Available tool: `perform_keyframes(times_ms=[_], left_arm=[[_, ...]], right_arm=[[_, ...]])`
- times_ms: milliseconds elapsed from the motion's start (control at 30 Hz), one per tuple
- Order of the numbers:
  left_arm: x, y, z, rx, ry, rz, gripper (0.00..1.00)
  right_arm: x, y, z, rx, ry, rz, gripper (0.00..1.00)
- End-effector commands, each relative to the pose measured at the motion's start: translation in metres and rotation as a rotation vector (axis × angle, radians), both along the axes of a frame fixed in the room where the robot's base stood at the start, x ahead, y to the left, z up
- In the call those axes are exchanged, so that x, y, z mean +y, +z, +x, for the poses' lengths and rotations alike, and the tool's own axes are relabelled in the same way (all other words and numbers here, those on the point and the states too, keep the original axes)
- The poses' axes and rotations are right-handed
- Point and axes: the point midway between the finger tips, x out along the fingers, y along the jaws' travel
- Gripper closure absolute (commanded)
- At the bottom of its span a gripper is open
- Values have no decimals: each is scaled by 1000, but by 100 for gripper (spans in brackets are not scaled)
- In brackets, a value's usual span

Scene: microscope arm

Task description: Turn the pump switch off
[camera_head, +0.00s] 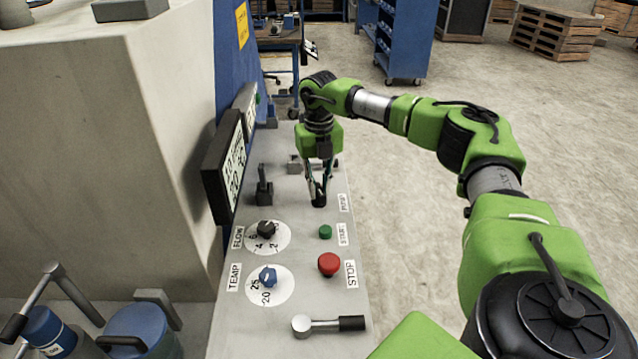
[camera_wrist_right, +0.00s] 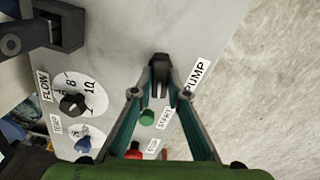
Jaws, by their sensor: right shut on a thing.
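The grey control panel (camera_head: 300,220) has a label reading PUMP (camera_head: 342,202), which also shows in the right wrist view (camera_wrist_right: 198,76). The dark pump switch (camera_wrist_right: 160,68) stands beside that label, between my right fingertips. My right gripper (camera_head: 319,198) points down over the panel and is shut on the pump switch; it shows from above in the right wrist view (camera_wrist_right: 160,92). In the head view the fingers largely hide the switch, and I cannot tell its exact tilt. My left gripper is in neither view.
The green START button (camera_head: 325,232), red STOP button (camera_head: 329,264), black FLOW knob (camera_head: 266,229) and blue TEMP knob (camera_head: 268,277) are close by. A lever with a black grip (camera_head: 350,323) lies at the near end. A dark upright lever (camera_head: 264,186) and display (camera_head: 226,165) stand left.

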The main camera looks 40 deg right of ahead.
Motion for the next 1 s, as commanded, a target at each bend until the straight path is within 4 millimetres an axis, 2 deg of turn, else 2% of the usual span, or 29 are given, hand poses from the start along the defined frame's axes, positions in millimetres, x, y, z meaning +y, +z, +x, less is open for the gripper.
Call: perform_keyframes(times_ms=[400, 1000], left_arm=[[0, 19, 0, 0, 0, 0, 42], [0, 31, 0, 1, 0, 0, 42]], right_arm=[[0, 2, 0, -1, 394, 1, 100], [0, 2, 1, -3, 959, -1, 100]])
